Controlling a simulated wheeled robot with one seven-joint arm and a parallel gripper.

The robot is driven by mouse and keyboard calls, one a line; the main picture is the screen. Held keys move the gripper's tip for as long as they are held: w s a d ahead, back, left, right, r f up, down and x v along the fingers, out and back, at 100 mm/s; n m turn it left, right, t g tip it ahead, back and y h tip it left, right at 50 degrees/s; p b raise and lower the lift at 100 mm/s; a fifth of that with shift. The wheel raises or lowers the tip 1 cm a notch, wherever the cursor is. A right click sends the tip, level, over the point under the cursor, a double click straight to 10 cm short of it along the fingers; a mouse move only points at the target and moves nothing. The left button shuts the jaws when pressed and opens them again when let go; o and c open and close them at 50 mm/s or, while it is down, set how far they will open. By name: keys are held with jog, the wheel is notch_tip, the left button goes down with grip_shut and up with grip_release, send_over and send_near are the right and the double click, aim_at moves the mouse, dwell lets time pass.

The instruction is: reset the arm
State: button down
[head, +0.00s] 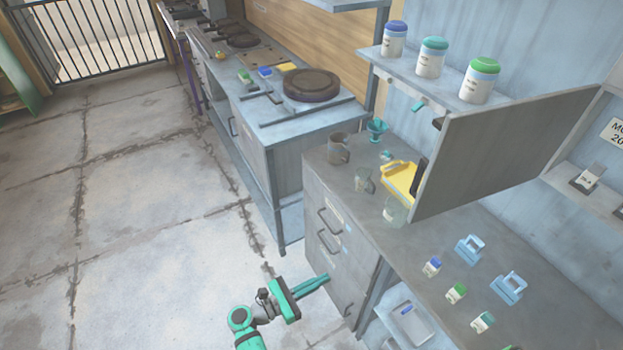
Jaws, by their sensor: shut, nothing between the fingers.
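My gripper (322,280) is at the bottom middle of the head view, at the end of my grey and teal arm. Its two teal fingers lie together, shut and empty, and point right toward the grey drawer cabinet (330,248). The gripper is low, in front of the lower drawers in the picture. I cannot tell whether the fingertips touch the cabinet front. The rest of my arm runs out of the picture at the bottom.
The grey counter (450,222) holds several small bottles, a yellow tray (398,180) and a mug (339,148). A large dark panel (500,145) juts over it. A shelf with three jars (432,58) is behind. The concrete floor (130,230) at left is clear.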

jog(key=s+d+f+m+y, duration=0.2)
jog(key=s+f+y, duration=0.4)
jog(key=s+f, duration=0.55)
jog(key=s+a+f+m+t+y, duration=0.1)
jog(key=s+a+m+y, duration=0.15)
jog(key=s, duration=0.25)
jog(key=s+a+f+m+t+y, duration=0.1)
jog(key=s+a+f+m+y, duration=0.1)
jog(key=s+m+y, duration=0.3)
jog(key=s+a+r+m+t+y, duration=0.1)
jog(key=s+r+m, duration=0.3)
jog(key=r, duration=0.5)
jog(key=s+a+r+m+t+y, duration=0.1)
jog(key=s+r+m+t, duration=0.2)
jog(key=r, duration=0.7)
jog(key=s+a+r+m+t+y, duration=0.1)
jog(key=s+r+m, duration=0.4)
jog(key=r, duration=0.5)
jog(key=shift+s+a+m+t, duration=0.15)
jog(key=shift+a+m+t, duration=0.25)
jog(key=shift+m, duration=0.35)
